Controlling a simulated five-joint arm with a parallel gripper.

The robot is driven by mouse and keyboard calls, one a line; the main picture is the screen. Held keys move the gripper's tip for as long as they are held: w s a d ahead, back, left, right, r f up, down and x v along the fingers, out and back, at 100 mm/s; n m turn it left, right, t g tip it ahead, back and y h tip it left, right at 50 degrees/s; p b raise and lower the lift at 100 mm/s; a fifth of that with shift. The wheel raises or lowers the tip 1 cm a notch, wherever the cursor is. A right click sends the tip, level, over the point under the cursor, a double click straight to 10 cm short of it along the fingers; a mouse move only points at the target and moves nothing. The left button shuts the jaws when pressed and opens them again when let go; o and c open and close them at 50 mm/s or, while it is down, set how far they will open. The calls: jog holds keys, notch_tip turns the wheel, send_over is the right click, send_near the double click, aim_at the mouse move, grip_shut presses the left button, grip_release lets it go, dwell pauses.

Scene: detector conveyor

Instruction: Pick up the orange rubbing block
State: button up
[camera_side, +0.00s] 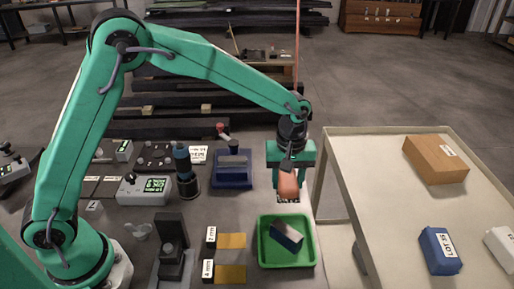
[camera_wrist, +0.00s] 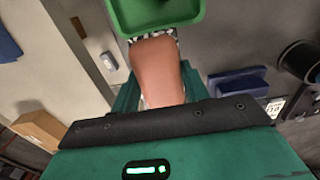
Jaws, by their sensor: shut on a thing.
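The orange rubbing block (camera_side: 289,186) is between the jaws of my gripper (camera_side: 289,170) in the side view. It also shows in the wrist view (camera_wrist: 158,72), large and close below the gripper body. My gripper is shut on it. A black-and-white patterned patch (camera_side: 288,198) lies just below the block, behind the green tray. I cannot tell whether the block touches the surface.
A green tray (camera_side: 261,258) holding a dark-and-silver block (camera_side: 287,235) stands just in front. A pale side table (camera_side: 375,220) at the right carries a brown box (camera_side: 436,160) and a blue box (camera_side: 440,250). A blue holder (camera_side: 233,170) stands left of my gripper.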

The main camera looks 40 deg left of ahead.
aim_at(290, 183)
jog(key=s+d+r, duration=0.1)
jog(key=s+d, duration=0.1)
jog(key=s+d+r, duration=0.2)
jog(key=shift+s+d+r, duration=0.1)
jog(key=shift+r, duration=0.15)
dwell(0.3)
jog(key=o, duration=0.4)
jog(key=shift+c, duration=1.1)
jog(key=shift+a, duration=0.35)
jog(key=a+r, duration=0.2)
jog(key=a, duration=1.1)
jog(key=w+a+r, duration=0.1)
jog(key=a, duration=1.2)
jog(key=shift+r, duration=0.4)
